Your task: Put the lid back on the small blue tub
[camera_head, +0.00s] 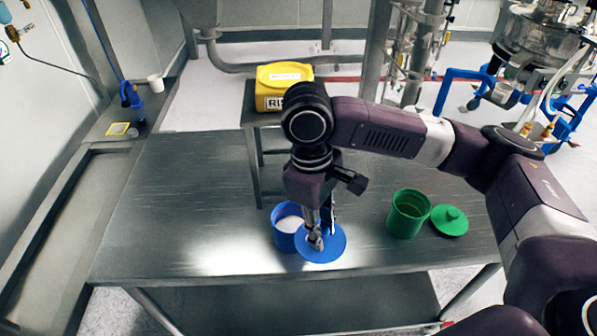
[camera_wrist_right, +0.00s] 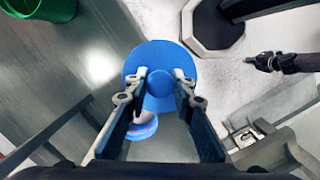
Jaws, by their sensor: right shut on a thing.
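The small blue tub (camera_head: 287,226) stands upright on the metal table with white powder showing inside. In the right wrist view, part of the tub (camera_wrist_right: 142,130) shows below the lid, between the fingers. My right gripper (camera_head: 316,236) is shut on the blue lid (camera_head: 322,249), at its middle. The lid is held in front and to the right of the tub, overlapping it in the picture; contact is unclear. The lid (camera_wrist_right: 160,60) also shows in the right wrist view. A dark gripper (camera_wrist_right: 262,62) there appears to be my left one; its jaws are too small to judge.
A green open tub (camera_head: 408,214) and its green lid (camera_head: 450,221) are to the right on the table (camera_head: 180,215). A yellow box (camera_head: 284,88) sits on a stand behind. The table's left side is clear. Its front edge is close to the blue lid.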

